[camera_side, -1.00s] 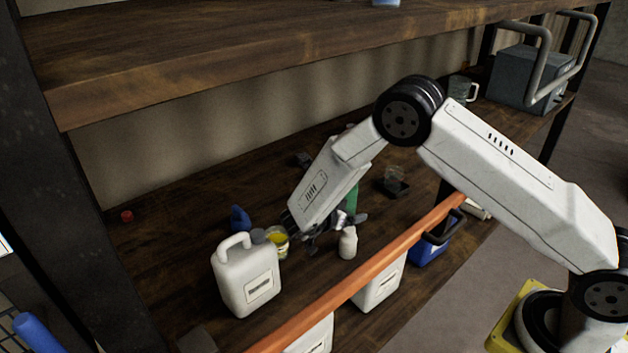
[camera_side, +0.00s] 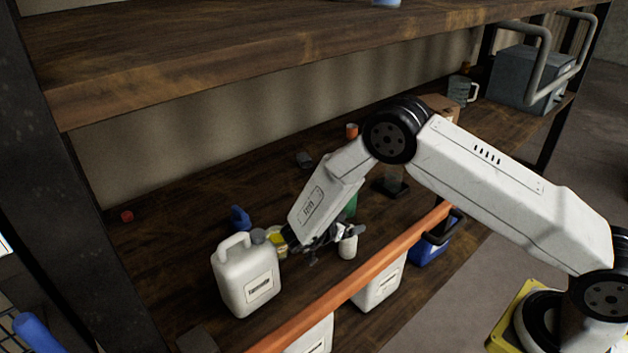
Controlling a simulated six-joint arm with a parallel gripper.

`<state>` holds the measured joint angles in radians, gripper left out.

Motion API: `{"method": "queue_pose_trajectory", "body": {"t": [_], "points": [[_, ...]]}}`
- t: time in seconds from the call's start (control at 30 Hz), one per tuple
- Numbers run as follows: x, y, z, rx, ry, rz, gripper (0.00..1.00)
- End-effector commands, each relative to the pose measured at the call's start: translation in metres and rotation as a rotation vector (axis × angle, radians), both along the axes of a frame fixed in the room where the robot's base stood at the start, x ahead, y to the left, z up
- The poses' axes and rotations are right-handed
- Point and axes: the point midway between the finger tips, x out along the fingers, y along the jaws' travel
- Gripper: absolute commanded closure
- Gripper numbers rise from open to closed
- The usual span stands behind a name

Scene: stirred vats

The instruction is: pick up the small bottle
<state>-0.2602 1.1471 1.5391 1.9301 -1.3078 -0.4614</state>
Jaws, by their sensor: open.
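The small bottle (camera_side: 348,247) is white and stands upright on the wooden shelf, just right of the white jug. My gripper (camera_side: 335,238) is low over it, its dark fingers spread at the bottle's upper part. The bottle's top is hidden behind the gripper. The jaws are open; I cannot tell whether a finger touches the bottle.
A white jug (camera_side: 246,280) with a label stands close on the left, with a yellow container (camera_side: 278,240) behind it. An orange rail (camera_side: 365,279) runs along the shelf's front. A green object (camera_side: 350,204) is partly hidden behind my arm. The upper shelf (camera_side: 250,60) hangs above.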

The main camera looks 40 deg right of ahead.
Motion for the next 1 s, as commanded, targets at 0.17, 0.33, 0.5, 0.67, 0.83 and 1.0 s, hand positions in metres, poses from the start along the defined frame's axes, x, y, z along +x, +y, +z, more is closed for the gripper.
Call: {"method": "queue_pose_trajectory", "body": {"t": [0.17,0.33,0.5,0.67,0.83,1.0], "points": [[0.0,0.0,-0.014,0.0,0.003,0.001,0.11],[-0.001,0.0,-0.032,-0.001,0.002,0.001,0.11],[0.0,-0.019,-0.04,0.0,0.001,-0.002,0.11],[0.001,-0.027,-0.044,0.0,0.0,-0.001,0.11],[0.001,-0.028,-0.044,0.0,0.0,0.001,0.11],[0.001,-0.028,-0.044,0.0,0.0,0.001,0.11]]}}
